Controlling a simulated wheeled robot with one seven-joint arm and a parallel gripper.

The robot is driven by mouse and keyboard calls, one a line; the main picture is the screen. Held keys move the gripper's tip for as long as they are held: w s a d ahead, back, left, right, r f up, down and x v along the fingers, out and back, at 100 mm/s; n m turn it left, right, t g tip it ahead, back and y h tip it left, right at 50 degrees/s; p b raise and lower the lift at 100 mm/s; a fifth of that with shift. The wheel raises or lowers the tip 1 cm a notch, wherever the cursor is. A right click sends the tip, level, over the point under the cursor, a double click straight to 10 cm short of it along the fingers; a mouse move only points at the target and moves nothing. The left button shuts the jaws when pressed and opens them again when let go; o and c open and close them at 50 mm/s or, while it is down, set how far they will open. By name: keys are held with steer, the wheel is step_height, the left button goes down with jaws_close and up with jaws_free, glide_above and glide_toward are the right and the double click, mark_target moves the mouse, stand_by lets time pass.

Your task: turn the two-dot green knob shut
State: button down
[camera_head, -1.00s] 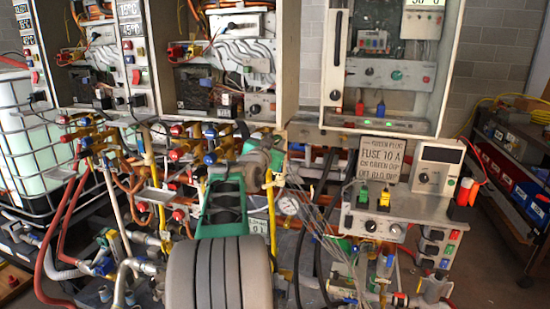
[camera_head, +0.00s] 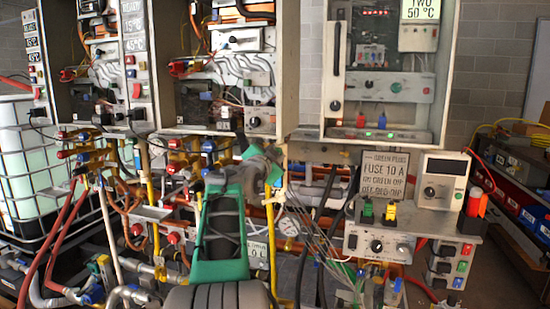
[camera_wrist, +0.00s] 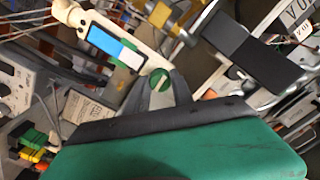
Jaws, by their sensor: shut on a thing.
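In the wrist view a round green knob (camera_wrist: 160,78) with a pale line across its face sits between the dark fingers of my gripper (camera_wrist: 162,90). The fingers are shut on it. I cannot make out any dots on the knob. A blue and white plate (camera_wrist: 113,45) is just left of the knob. In the head view my gripper (camera_head: 265,160) is at the pipework below the cabinets, near the top of a yellow pipe (camera_head: 271,225). My arm hides most of the knob's surroundings there.
A right cabinet (camera_head: 448,85) and a left cabinet (camera_head: 288,70) hang above. At right stand a fuse sign (camera_head: 385,178), a meter box (camera_head: 443,180) and a control box (camera_head: 410,228) with green and yellow plugs. Pipes and thin wires crowd the space around my arm.

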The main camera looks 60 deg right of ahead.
steer(key=c, duration=1.1)
jaws_free()
steer(key=s+a+b, duration=0.1)
steer(key=a, duration=0.6)
steer(key=shift+s+a, duration=0.15)
steer(key=shift+a, duration=0.2)
